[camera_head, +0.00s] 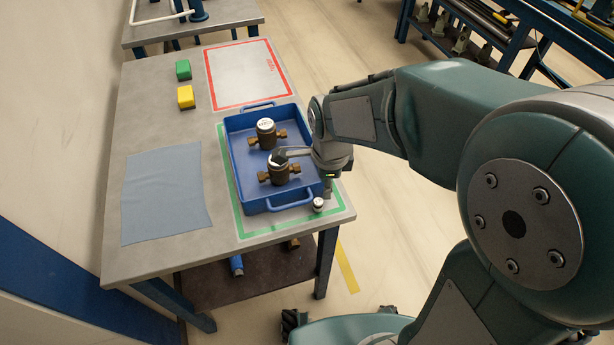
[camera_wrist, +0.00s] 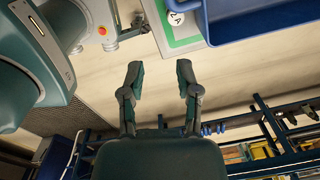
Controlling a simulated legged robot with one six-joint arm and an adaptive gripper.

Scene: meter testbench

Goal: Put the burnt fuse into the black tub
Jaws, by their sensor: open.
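A small white-topped cylinder (camera_head: 318,204), possibly a fuse, stands on the green outline at the tray's near right corner. It also shows in the wrist view (camera_wrist: 175,18), at the top edge, with a dark mark on its white top. I cannot tell whether it is burnt. I make out no black tub in either view. My gripper (camera_wrist: 160,72) is open and empty, with bare floor showing between its fingers, apart from the cylinder.
A blue cloth (camera_head: 165,193), a green block (camera_head: 183,70) and a yellow block (camera_head: 186,97) lie left. A red-outlined area (camera_head: 245,75) behind is empty.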

